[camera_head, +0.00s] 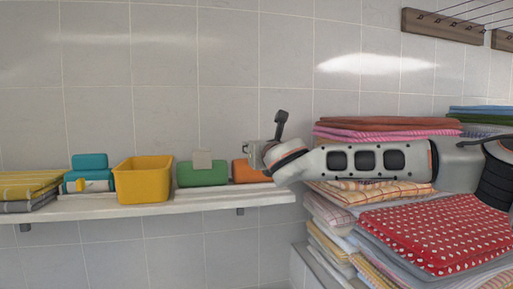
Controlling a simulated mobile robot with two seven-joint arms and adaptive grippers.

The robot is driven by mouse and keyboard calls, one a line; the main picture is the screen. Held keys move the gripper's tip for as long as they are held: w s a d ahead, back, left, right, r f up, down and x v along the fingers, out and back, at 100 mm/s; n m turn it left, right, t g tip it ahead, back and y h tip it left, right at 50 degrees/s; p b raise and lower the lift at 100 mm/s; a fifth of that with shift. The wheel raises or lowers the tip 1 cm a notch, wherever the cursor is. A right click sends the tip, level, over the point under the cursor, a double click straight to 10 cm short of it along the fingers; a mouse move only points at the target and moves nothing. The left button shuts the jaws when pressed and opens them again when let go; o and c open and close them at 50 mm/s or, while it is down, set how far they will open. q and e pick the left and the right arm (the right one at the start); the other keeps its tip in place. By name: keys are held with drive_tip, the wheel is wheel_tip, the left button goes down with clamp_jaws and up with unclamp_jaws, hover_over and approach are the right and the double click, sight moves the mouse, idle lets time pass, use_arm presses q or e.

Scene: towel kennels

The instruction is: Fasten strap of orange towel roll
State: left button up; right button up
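The orange towel roll (240,172) lies near the right end of the white wall shelf (215,200). Its right part is hidden behind my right gripper, and I cannot make out its strap. My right gripper (254,152) is at the roll's right side, with the arm reaching in from the right. Whether it touches the roll, and whether its fingers are open or shut, I cannot tell. My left gripper is out of view.
Further left are a yellow bin (144,182), teal rolls (90,161) and folded yellow towels (30,184). Towel stacks (440,235) fill the right, below a wooden rack (443,26).

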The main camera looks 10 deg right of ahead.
drive_tip(key=shift+w+f+g, duration=0.3)
drive_tip(key=shift+w+g, duration=0.05)
drive_tip(key=shift+g, duration=0.55)
drive_tip(key=shift+w+f+g, duration=0.25)
drive_tip(key=shift+w+g, duration=0.1)
drive_tip(key=shift+g, duration=0.55)
drive_tip(key=shift+w+f+g, duration=0.2)
drive_tip(key=shift+f+g, duration=0.3)
drive_tip(key=shift+g, duration=0.5)
drive_tip(key=o, duration=1.1)
drive_tip(key=shift+s+r, duration=0.1)
drive_tip(key=v, duration=1.1)
drive_tip(key=shift+s+a+r, duration=0.1)
drive_tip(key=shift+s+r, duration=0.05)
drive_tip(key=shift+s, duration=0.25)
